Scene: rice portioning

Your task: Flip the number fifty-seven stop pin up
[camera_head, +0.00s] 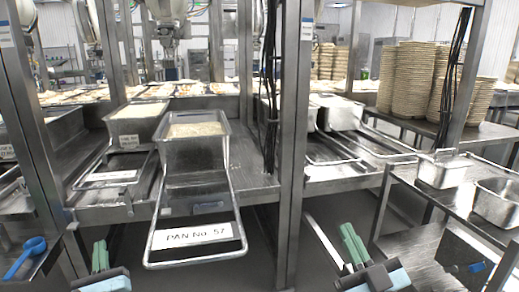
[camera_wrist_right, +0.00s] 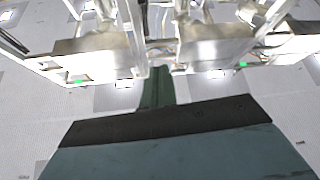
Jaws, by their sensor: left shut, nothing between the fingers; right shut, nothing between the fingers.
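The sign reading PAN No. 57 (camera_head: 190,235) is fixed to the front of a metal wire frame (camera_head: 243,232) that juts out from the rack toward me. Behind it a steel pan of rice (camera_head: 193,150) sits on the rack. I cannot make out the stop pin itself. My left gripper (camera_head: 100,257) is shut and empty, low and to the left of the sign. My right gripper (camera_head: 353,246) is shut and empty, low and to the right of the sign, apart from the frame. Its green fingers also show in the right wrist view (camera_wrist_right: 158,86).
A second rice pan (camera_head: 137,120) stands to the left. A steel upright post (camera_head: 294,150) rises right of the frame. Empty steel pans (camera_head: 445,172) stand on a side table at the right. A blue scoop (camera_head: 25,257) lies at lower left.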

